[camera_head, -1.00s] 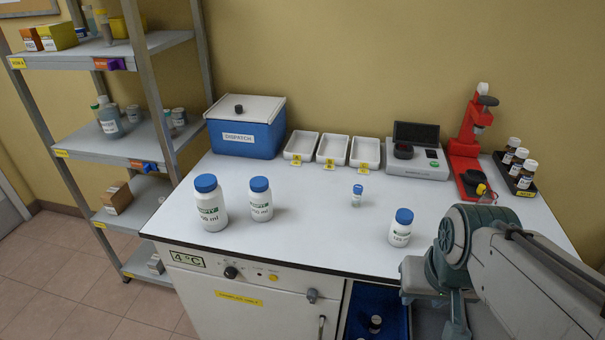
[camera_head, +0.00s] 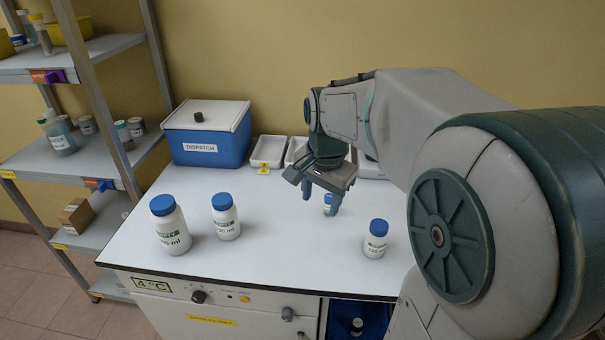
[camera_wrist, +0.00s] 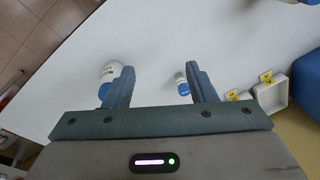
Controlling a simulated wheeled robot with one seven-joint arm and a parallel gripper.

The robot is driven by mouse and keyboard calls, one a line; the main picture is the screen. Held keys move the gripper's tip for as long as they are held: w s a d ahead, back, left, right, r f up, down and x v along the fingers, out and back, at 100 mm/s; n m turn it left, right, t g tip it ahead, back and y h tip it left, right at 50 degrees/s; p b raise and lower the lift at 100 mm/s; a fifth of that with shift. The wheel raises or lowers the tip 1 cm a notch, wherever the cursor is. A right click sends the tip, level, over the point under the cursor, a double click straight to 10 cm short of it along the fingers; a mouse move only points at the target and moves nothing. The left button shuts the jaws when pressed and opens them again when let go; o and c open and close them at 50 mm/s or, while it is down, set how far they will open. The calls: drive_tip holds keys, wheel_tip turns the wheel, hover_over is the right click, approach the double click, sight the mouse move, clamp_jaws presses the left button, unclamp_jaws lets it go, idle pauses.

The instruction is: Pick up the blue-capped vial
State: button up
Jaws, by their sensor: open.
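The small blue-capped vial (camera_head: 327,204) stands upright on the white bench top, partly hidden by my gripper in the head view. In the wrist view the vial (camera_wrist: 182,83) shows between the fingers, close to the right one. My gripper (camera_head: 321,199) points down at the vial with its fingers spread. In the wrist view my gripper (camera_wrist: 158,72) is open and holds nothing. I cannot tell exactly how high the fingertips are above the bench.
A white bottle (camera_head: 375,243) with a blue cap stands right of the vial. Two larger bottles (camera_head: 170,230) (camera_head: 226,220) stand at left. The blue dispatch box (camera_head: 207,145) and white trays (camera_head: 268,150) are behind. Bench top between the bottles and vial is clear.

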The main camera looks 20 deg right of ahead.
drive_tip(key=w+d+m, duration=0.4)
drive_tip(key=w+m, duration=0.2)
drive_tip(key=w, duration=0.2)
drive_tip(key=m+g, duration=0.2)
drive_tip(key=m, duration=0.4)
hover_over(329, 206)
drive_tip(key=w, duration=0.2)
wheel_tip(329, 206, down, 4)
drive_tip(key=r, duration=0.1)
drive_tip(key=shift+s+d+f+p, duration=0.1)
drive_tip(key=shift+d+f+p, duration=0.1)
drive_tip(key=shift+f, duration=0.15)
drive_tip(key=shift+s+d+f+p, duration=0.1)
drive_tip(key=shift+f+p, duration=0.1)
drive_tip(key=shift+f, duration=0.1)
wheel_tip(329, 206, down, 8)
drive_tip(key=shift+r, duration=0.15)
drive_tip(key=shift+s+a+f+p, duration=0.1)
drive_tip(key=shift+f+p, duration=0.3)
drive_tip(key=shift+f, duration=1)
drive_tip(key=shift+s+f+p, duration=0.1)
drive_tip(key=shift+f+p, duration=0.3)
drive_tip(key=shift+f, duration=0.95)
drive_tip(key=c, duration=1.1)
